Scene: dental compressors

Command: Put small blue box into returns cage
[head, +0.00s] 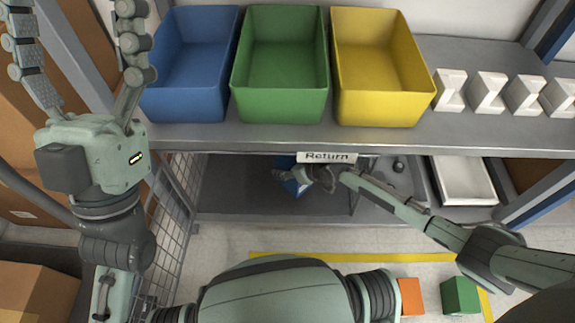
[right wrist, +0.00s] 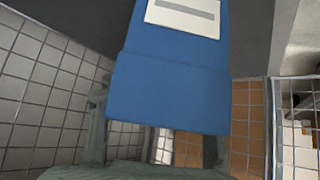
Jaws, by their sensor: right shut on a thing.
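The small blue box (head: 291,184) is under the shelf beside the "Return" sign (head: 326,157), partly hidden by my right gripper. In the right wrist view the blue box (right wrist: 172,85) fills the middle, with a white label on its top part. My right gripper (head: 304,180) is shut on it. The returns cage (head: 232,190) is the dark-floored space below the shelf, with wire mesh at its left side. Grid mesh (right wrist: 45,85) also shows beside the box in the right wrist view. I cannot tell whether the box touches the cage floor. My left gripper (head: 76,25) is open and empty at the upper left.
Blue (head: 190,100), green (head: 280,100) and yellow (head: 380,105) bins stand on the grey shelf (head: 250,137) above the cage. Several white blocks (head: 487,90) stand right of them. A white tray (head: 465,182) lies below. Orange (head: 411,296) and green (head: 460,295) boxes are on the floor.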

